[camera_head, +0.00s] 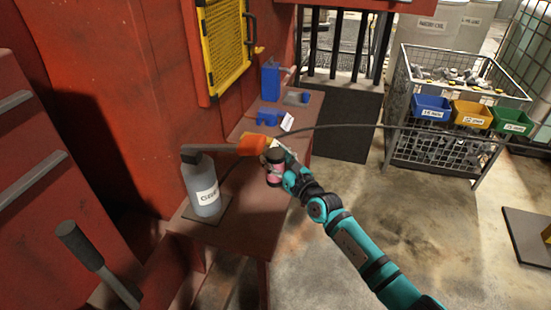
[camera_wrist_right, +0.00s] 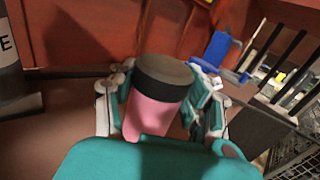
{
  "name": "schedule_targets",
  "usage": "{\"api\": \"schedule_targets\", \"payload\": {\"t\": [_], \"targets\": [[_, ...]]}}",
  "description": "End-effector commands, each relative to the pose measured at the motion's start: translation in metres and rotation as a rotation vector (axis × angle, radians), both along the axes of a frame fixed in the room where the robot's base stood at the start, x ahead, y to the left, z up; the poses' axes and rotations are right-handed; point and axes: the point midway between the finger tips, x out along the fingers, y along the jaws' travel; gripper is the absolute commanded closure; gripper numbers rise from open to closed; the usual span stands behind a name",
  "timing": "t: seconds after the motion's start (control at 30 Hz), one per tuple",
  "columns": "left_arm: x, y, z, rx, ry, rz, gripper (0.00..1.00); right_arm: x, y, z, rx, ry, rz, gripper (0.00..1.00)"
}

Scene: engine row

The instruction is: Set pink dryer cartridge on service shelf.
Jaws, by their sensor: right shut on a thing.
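The pink dryer cartridge (camera_wrist_right: 152,112) has a black cap and stands roughly upright between the fingers of my right gripper (camera_wrist_right: 160,105) in the right wrist view. That gripper is shut on it. In the head view the cartridge (camera_head: 275,168) is small, with the right gripper (camera_head: 284,170) at its right side, over the red-brown service shelf (camera_head: 240,232). Whether its base touches the shelf cannot be told. My left gripper is not in view.
A grey grease bottle (camera_head: 203,190) stands on the shelf at the left, with an orange-ended tool (camera_head: 250,145) near the cartridge. A blue can (camera_head: 270,80) and small blue parts (camera_head: 270,117) sit farther back. A dark cable (camera_head: 350,126) crosses behind my arm. The shelf's front part is clear.

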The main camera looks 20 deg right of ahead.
Motion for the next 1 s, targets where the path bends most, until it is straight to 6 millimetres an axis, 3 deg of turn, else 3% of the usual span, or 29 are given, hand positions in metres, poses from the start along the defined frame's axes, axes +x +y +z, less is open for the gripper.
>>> {"api": "schedule_targets", "payload": {"t": [0.03, 0.2, 0.53, 0.67, 1.0], "targets": [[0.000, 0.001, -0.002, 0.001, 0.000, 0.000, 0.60, 0.000, 0.000, -0.003, 0.001, 0.001, 0.000, 0.50], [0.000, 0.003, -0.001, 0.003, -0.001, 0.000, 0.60, 0.000, 0.000, -0.002, 0.001, 0.001, 0.000, 0.28], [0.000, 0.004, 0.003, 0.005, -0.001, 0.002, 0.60, 0.000, 0.000, 0.003, 0.000, 0.000, 0.000, 0.28], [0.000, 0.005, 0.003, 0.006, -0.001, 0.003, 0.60, -0.017, -0.005, 0.000, 0.002, 0.003, -0.001, 0.28], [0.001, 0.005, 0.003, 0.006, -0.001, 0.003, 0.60, -0.087, -0.023, -0.001, 0.000, 0.002, 0.000, 0.28]]}}
